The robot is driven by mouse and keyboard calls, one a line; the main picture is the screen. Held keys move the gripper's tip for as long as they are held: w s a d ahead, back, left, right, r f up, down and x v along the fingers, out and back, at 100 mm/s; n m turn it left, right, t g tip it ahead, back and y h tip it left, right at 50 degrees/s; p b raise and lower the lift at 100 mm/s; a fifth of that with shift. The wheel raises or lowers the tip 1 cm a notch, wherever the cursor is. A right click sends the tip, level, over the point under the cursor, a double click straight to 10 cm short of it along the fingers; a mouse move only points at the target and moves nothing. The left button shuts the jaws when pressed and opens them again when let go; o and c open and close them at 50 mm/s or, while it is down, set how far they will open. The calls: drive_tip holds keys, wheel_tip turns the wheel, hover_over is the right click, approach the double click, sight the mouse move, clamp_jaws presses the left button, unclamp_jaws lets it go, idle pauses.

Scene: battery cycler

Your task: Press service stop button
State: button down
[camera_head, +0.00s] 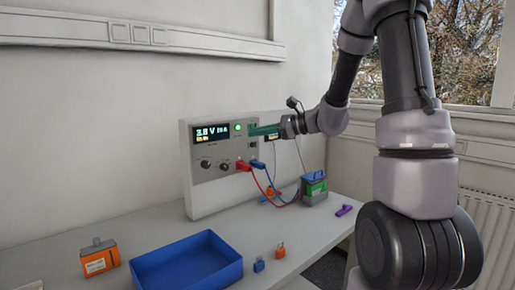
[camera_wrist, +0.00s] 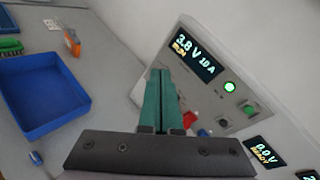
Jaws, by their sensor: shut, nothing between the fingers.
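The cycler (camera_head: 215,190) is a pale upright box on the bench with a lit display (camera_head: 213,132) reading 3.8 V and a round green light (camera_head: 238,127). In the wrist view the same display (camera_wrist: 195,55) and green light (camera_wrist: 230,87) show, with a small green square button (camera_wrist: 249,108) beside the light. I cannot read which control is the service stop button. My gripper (camera_head: 252,131) is shut and empty, its green fingers in front of the panel just right of the light. In the wrist view the fingers (camera_wrist: 161,72) lie together; whether they touch the panel is unclear.
Red and blue plugs (camera_head: 250,165) with cables stick out below my gripper and run to a green battery (camera_head: 314,187).

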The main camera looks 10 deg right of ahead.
sight(253, 145)
drive_tip(key=w+d+f+m+t+h, duration=0.4)
drive_tip(key=w+d+f+m+t, duration=0.4)
drive_tip(key=w+d+f+m, duration=0.3)
drive_tip(key=shift+w+d+f+h, duration=0.15)
drive_tip(key=shift+w+d+h, duration=0.25)
drive_tip(key=shift+w, duration=0.85)
drive_tip(key=shift+d, duration=0.1)
drive_tip(key=x, duration=1.4)
drive_tip(key=shift+r, duration=0.3)
